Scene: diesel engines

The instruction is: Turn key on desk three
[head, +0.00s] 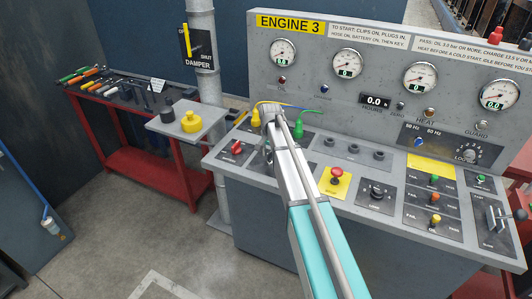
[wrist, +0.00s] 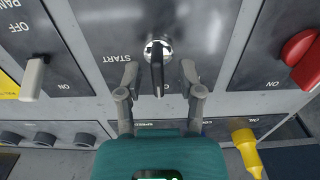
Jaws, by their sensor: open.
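The desk (head: 235,168) carries an "ENGINE 3" sign (head: 290,24) in the head view. In the wrist view, which shows the panel upside down, a dark key (wrist: 157,72) stands in a round silver lock on a grey plate with START lettering. My gripper (wrist: 158,78) is open, with one finger on each side of the key. A gap shows between the key and each finger; I cannot tell how far above the plate the fingertips are. In the head view my arm covers the key and the gripper.
A red knob (wrist: 298,48) and a grey switch (wrist: 34,76) flank the key plate. A yellow plug (wrist: 247,150) and a row of dark sockets (wrist: 45,138) lie nearby. A red emergency-stop button (head: 336,174) is right of my arm; a red tool bench (head: 150,162) stands left.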

